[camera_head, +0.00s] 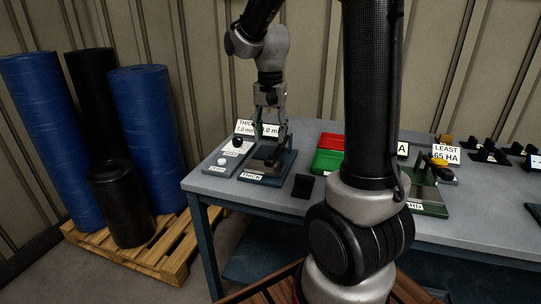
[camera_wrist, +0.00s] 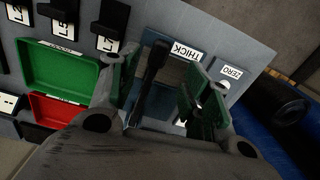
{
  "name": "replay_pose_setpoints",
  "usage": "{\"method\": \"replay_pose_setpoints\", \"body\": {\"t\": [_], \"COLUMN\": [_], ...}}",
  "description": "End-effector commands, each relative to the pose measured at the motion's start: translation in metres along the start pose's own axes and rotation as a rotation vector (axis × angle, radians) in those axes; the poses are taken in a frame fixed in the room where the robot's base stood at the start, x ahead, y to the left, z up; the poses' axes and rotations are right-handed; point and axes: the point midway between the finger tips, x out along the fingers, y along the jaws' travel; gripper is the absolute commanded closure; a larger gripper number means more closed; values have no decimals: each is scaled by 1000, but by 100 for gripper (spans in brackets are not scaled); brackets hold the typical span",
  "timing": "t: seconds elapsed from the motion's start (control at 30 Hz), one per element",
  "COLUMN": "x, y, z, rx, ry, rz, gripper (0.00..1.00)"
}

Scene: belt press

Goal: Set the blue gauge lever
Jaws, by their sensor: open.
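The blue thickness gauge (camera_head: 283,170) stands on the left end of the table, with a THICK label on its front edge. My gripper (camera_head: 270,136) points down just above it and hides part of it. In the wrist view, my gripper (camera_wrist: 160,95) is open, with one green-padded finger on each side. The gauge's dark lever (camera_wrist: 155,62) shows between the fingers, nearer the left one. I cannot tell whether a finger touches it. The THICK label (camera_wrist: 187,52) shows upside down beside the lever.
A grey panel (camera_head: 211,172) with a ZERO label, a white button (camera_head: 221,161) and a black knob (camera_head: 238,142) lies left of the gauge. Green (camera_head: 325,161) and red (camera_head: 331,141) trays stand right. A black block (camera_head: 302,186) sits in front. Blue rolls (camera_head: 146,135) stand left.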

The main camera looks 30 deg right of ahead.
Motion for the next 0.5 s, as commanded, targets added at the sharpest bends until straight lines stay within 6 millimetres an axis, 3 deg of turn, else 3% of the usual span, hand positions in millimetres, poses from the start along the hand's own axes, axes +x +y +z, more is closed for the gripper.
{"method": "replay_pose_setpoints", "body": {"t": [0.17,0.5], "x": [8,62], "y": [1,1], "z": [1,1], "rx": [81,80], "ry": [-2,-4], "rz": [2,3], "gripper": [52,52]}}
